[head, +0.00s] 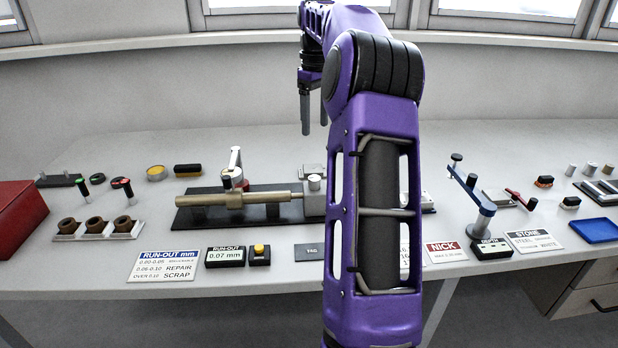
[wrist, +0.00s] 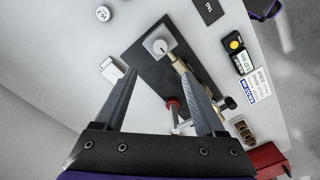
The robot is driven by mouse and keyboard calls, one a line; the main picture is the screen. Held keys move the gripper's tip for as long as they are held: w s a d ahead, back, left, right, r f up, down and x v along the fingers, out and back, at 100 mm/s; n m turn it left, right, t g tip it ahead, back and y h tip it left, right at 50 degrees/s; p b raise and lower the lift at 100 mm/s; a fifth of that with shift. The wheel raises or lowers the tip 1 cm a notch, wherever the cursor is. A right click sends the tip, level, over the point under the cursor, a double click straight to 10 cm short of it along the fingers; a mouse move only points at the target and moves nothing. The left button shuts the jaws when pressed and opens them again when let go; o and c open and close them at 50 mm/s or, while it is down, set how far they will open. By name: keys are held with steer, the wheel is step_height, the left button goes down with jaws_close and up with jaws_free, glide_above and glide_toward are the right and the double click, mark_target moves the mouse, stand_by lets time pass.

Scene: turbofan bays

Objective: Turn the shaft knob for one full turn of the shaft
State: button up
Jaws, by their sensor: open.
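The brass shaft (head: 240,199) lies level on a dark base plate (head: 189,214), its right end at a grey block. A pale round knob (head: 314,182) tops or fronts this block; it also shows in the wrist view (wrist: 160,46), just beyond the fingertips in the picture. My gripper (head: 315,128) is open and empty, pointing down well above the table, above the knob in the head picture. In the wrist view its two fingers (wrist: 157,66) stand apart with nothing between them. My arm hides part of the bench to the right of the block.
A dial gauge stand (head: 234,172) rises by the shaft. In front are the run-out display (head: 225,256) reading 0.07 mm, a yellow button (head: 259,251) and a TAG plate (head: 312,252). A rack of brown rings (head: 97,227) and red bin (head: 18,218) stand left. A blue-armed stand (head: 472,195) is right.

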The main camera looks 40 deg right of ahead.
mark_target(314, 178)
step_height(314, 178, down, 16)
steer(key=b, duration=0.3)
steer(key=shift+r, duration=0.1)
jaws_close()
